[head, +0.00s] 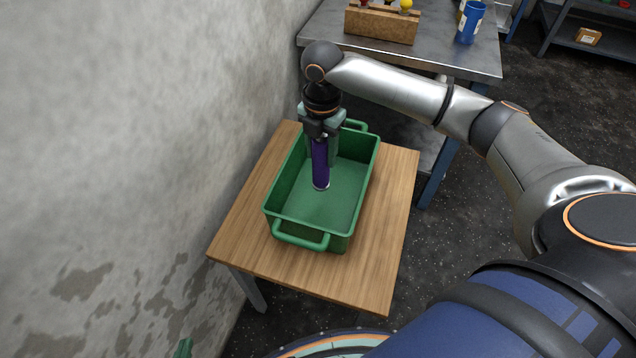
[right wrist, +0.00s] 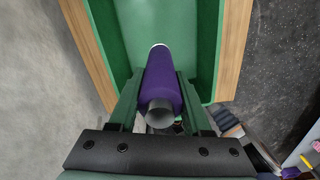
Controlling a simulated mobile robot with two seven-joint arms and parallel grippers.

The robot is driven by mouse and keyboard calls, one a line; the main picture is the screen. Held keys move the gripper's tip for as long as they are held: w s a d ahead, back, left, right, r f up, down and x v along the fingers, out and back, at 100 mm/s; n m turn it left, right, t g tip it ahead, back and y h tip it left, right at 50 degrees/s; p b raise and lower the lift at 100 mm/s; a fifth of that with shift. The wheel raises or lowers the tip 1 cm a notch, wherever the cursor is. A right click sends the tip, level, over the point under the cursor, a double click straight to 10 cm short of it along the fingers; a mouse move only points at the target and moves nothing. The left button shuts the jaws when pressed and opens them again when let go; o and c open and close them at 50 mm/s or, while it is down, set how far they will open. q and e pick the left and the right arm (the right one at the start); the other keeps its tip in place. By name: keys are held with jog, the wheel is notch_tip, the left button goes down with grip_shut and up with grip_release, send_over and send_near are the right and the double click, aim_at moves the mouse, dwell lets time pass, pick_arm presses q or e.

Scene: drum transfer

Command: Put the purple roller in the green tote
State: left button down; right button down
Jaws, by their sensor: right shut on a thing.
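The purple roller (head: 320,165) hangs roughly upright within the walls of the green tote (head: 283,218). My right gripper (head: 321,140) is shut on the roller's upper part, reaching down from above. I cannot tell whether the roller's lower end touches the tote floor. In the right wrist view the roller (right wrist: 162,82) sits between both fingers of the right gripper (right wrist: 160,98), with the green tote (right wrist: 207,45) beyond. Only a small green tip of what looks like my left gripper (head: 184,348) shows at the bottom left edge; its jaws are hidden.
The tote stands on a small wooden table (head: 390,215) beside a grey wall (head: 130,130). A metal bench (head: 440,55) behind holds a wooden block rack (head: 382,25) and a blue cup (head: 470,22). Bare tabletop shows around the tote.

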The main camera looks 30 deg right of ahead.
aim_at(322, 139)
notch_tip(322, 139, down, 9)
jog(key=shift+s+r+b, duration=0.1)
jog(key=shift+b, duration=0.5)
jog(key=shift+c, duration=1.7)
grip_release()
jog(key=shift+f, duration=0.2)
notch_tip(322, 139, up, 12)
jog(key=shift+r+p, duration=0.2)
jog(key=shift+p, duration=0.75)
